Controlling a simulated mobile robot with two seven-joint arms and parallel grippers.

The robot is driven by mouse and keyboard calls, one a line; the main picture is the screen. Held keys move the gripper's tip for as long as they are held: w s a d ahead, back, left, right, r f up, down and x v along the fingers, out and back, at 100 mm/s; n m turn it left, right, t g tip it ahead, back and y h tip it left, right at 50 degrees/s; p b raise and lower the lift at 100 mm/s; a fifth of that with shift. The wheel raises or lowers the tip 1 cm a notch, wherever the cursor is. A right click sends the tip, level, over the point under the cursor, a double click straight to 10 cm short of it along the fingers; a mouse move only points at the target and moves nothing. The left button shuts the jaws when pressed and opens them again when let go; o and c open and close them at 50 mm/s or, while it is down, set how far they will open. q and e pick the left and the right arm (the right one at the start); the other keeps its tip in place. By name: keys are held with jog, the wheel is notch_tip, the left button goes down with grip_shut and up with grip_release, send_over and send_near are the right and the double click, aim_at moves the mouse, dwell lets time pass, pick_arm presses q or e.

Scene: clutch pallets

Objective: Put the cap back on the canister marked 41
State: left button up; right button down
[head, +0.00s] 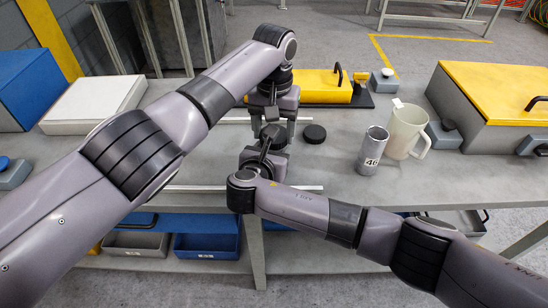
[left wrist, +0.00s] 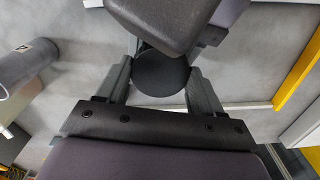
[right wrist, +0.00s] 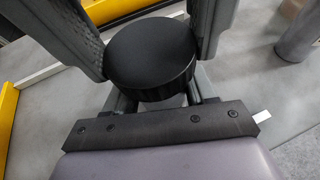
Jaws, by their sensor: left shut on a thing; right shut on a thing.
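A round black cap (head: 273,133) with a ribbed edge sits level between my two grippers, above the left part of the table. My left gripper (head: 271,122) comes from behind and is shut with its fingers on either side of the cap (left wrist: 160,73).
A separate black disc (head: 314,133) lies on the table just right of the grippers. A cream jug (head: 405,130) stands behind the marked canister. A yellow case (head: 310,85) is at the back, and a grey box with yellow lid (head: 492,92) at right.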

pick_arm(q)
jog(key=m, duration=0.7)
jog(key=o, duration=1.2)
jog(key=shift+o, duration=0.2)
notch_tip(320, 180, up, 12)
pick_arm(e)
jog(key=shift+c, duration=1.4)
grip_release()
jog(key=shift+s, duration=0.1)
pick_arm(q)
jog(key=shift+r, duration=0.25)
pick_arm(e)
jog(key=shift+v, duration=3.45)
